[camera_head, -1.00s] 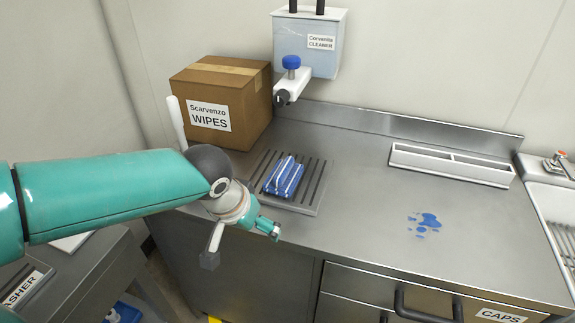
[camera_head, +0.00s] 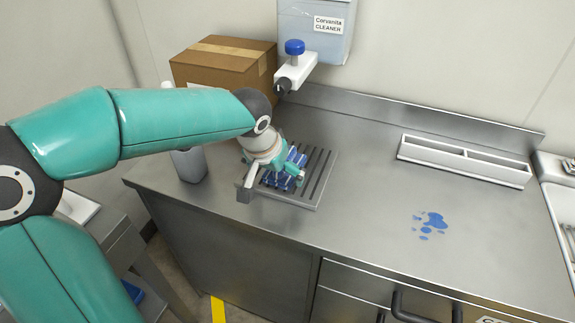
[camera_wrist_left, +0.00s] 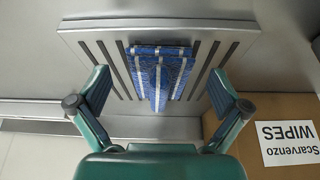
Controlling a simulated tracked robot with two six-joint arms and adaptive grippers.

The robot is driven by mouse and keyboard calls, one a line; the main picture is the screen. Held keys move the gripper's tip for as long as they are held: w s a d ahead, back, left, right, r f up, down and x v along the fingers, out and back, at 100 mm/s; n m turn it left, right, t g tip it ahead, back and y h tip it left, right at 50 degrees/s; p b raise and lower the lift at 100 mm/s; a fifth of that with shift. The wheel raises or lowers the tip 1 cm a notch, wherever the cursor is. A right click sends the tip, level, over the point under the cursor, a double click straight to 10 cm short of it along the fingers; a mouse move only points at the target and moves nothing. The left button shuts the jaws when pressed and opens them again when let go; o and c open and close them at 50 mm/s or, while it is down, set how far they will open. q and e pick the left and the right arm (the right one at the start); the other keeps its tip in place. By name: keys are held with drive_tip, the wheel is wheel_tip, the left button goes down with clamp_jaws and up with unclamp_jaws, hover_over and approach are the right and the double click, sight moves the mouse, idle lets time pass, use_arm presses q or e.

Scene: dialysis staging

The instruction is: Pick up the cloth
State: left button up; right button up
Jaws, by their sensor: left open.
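The blue cloth with white stripes (camera_wrist_left: 160,72) lies folded on a grey slotted drain tray (camera_wrist_left: 215,48) on the steel counter. In the head view the cloth (camera_head: 283,181) is partly hidden behind my left gripper. My left gripper (camera_head: 275,184) is over the tray's left part, in front of and above the cloth. In the left wrist view my left gripper (camera_wrist_left: 160,95) is open, with one finger on each side of the cloth and apart from it. My right gripper is not in view.
A cardboard box (camera_head: 222,62) stands behind the tray. A grey bottle (camera_head: 188,165) stands left of it. The cleaner dispenser (camera_head: 310,35) hangs above. A white divided holder (camera_head: 462,160) is at the back right. A blue spill (camera_head: 430,223) marks the otherwise clear counter.

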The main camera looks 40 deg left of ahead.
use_arm(q)
drive_tip(key=w, duration=0.3)
drive_tip(key=w+a, duration=0.1)
drive_tip(key=shift+w+f, duration=0.2)
drive_tip(key=shift+f, duration=0.4)
drive_tip(key=c, duration=1.2)
